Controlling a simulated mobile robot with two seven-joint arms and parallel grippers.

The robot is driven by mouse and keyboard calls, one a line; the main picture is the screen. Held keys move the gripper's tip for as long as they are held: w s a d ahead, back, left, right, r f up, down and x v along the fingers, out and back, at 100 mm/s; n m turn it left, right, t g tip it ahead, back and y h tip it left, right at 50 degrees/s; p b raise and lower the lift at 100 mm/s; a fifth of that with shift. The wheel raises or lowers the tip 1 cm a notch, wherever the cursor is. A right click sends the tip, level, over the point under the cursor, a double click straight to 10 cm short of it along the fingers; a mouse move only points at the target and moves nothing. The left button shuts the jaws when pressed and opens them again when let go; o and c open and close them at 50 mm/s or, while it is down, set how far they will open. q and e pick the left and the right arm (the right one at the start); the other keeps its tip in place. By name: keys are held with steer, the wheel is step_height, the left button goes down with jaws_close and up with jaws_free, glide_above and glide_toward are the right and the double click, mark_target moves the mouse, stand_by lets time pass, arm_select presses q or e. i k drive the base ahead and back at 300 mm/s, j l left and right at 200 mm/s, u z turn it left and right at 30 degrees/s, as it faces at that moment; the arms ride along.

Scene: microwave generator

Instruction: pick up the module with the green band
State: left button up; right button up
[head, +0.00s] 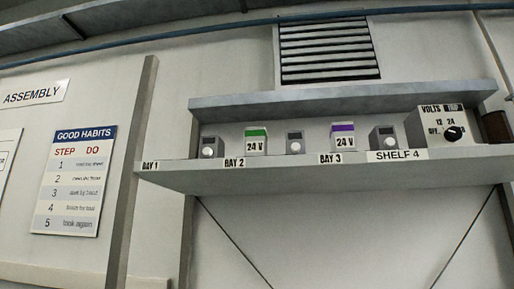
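The module with the green band (256,142) stands upright on the shelf, just right of the BAY 2 label. It is a pale box with a green stripe near its top and a "24 V" label on its front. A similar module with a purple band (343,139) and a "24 V" label stands further right, by the BAY 3 label. Neither of my grippers shows in the head view.
The shelf (300,176) has a board above it. Small grey units with round knobs (295,143) stand between the modules. A larger box with a dial (440,126) and a brown cylinder (495,127) stand at the right end. A post (133,170) rises left of the shelf.

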mark_target(256, 138)
steer(key=l+u, duration=0.2)
steer(key=u, duration=0.3)
steer(key=k+l+u, duration=0.15)
steer(key=u, duration=0.3)
steer(key=k+l+u, duration=0.1)
steer(key=u, duration=0.4)
